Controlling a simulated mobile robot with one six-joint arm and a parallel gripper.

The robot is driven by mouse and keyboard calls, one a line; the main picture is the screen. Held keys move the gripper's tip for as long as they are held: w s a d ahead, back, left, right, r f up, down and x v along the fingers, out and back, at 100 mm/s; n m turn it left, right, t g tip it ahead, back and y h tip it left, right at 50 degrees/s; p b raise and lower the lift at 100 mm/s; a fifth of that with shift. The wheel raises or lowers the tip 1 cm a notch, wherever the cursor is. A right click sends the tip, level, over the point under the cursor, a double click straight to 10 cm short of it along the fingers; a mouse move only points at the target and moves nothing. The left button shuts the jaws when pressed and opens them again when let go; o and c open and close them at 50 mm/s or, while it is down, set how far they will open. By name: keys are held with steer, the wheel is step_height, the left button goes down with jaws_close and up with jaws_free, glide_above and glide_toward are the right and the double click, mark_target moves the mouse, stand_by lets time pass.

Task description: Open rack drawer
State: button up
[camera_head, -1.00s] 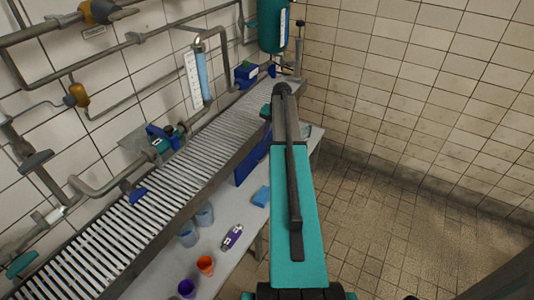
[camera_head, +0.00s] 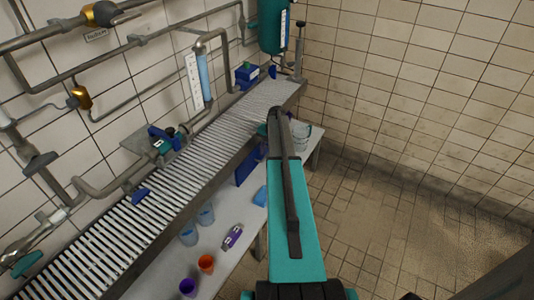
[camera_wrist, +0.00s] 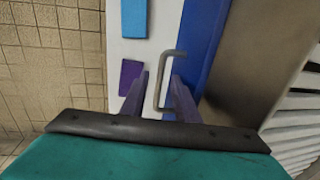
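The drawer front is a blue panel (camera_wrist: 204,35) in the wrist view, with a bent grey bar handle (camera_wrist: 172,54) standing out from it. My gripper (camera_wrist: 160,88) shows two purple fingers, spread apart on either side of the handle's lower part. I cannot tell whether either finger touches the bar. In the head view, a blue panel (camera_head: 247,167) shows under the roller rack (camera_head: 165,185), partly behind my arm. My fingertips and the handle are hidden there by the arm.
The pale lower shelf (camera_head: 215,268) holds blue cups (camera_head: 205,214), an orange cup (camera_head: 206,263), a purple cup (camera_head: 187,287), a purple item (camera_head: 232,237) and a blue block (camera_head: 261,196). A clear container (camera_head: 301,136) stands right of my arm. Tiled floor (camera_head: 400,230) is free at right.

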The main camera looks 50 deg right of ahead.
jaws_close()
steer(key=shift+s+a+f, duration=0.1)
stand_by(0.4)
